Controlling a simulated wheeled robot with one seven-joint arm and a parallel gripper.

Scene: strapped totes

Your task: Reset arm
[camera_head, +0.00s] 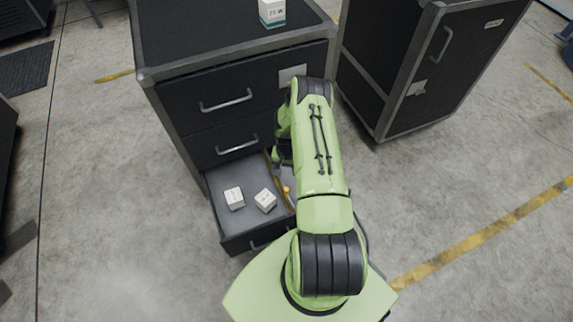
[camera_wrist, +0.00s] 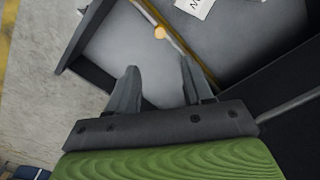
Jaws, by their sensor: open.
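My green arm reaches over the front of a black cabinet (camera_head: 185,125) in the head view. Its bottom drawer (camera_head: 232,177) is pulled open. In the wrist view my gripper (camera_wrist: 160,82) is open, with its two fingers apart and nothing between them. It points at the drawer's grey floor (camera_wrist: 115,45). In the head view the gripper is mostly hidden by the arm.
Two white boxes (camera_head: 234,198) (camera_head: 265,200) lie in the drawer, left of a divider (camera_head: 279,185) with an orange knob (camera_head: 287,190). A white and green box (camera_head: 272,12) stands on the cabinet top. Another black cabinet (camera_head: 405,75) stands at right.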

